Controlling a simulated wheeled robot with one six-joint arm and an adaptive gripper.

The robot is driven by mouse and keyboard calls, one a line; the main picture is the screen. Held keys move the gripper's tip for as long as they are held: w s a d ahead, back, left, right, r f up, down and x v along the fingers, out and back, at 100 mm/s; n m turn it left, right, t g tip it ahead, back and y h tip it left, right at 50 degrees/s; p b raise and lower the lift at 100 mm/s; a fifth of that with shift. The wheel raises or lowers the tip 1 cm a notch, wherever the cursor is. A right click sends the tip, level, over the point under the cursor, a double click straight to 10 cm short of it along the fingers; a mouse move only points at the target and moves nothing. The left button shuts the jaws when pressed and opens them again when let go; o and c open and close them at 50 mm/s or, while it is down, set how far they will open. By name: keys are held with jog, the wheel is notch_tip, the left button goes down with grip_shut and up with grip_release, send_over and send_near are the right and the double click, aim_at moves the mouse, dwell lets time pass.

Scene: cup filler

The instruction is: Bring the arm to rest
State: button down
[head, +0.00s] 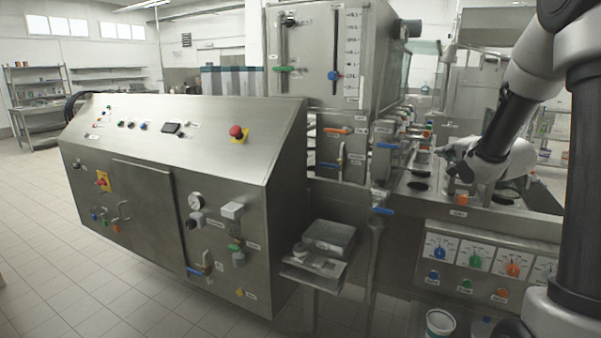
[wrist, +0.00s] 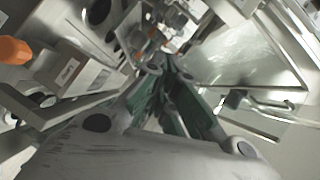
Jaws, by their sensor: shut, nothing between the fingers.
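My gripper (head: 447,150) is at the right of the head view, over the filler's metal deck beside a row of dark round openings. Its fingers point left, toward the machine. In the wrist view my gripper (wrist: 165,82) shows its dark green fingers running away toward the machine parts. The fingers are shut and hold nothing. My arm comes down from the upper right of the head view, bent at the wrist.
A steel control cabinet (head: 190,145) with a red stop button (head: 236,131) stands at left. Orange and blue valve handles sit close by the gripper. Dial panels (head: 490,258) are below the deck. A clear panel (wrist: 235,60) is right in the wrist view. Open floor lies left.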

jog(key=s+a+n+g, duration=0.3)
jog(key=s+n, duration=0.1)
jog(key=s, duration=0.9)
jog(key=s+a+f+n+g, duration=0.1)
jog(key=s+a+n+g, duration=0.3)
jog(key=s, duration=0.9)
jog(key=s+a+n+g, duration=0.4)
jog(key=s+n, duration=0.2)
jog(key=s, duration=0.7)
jog(key=shift+s+f, duration=0.4)
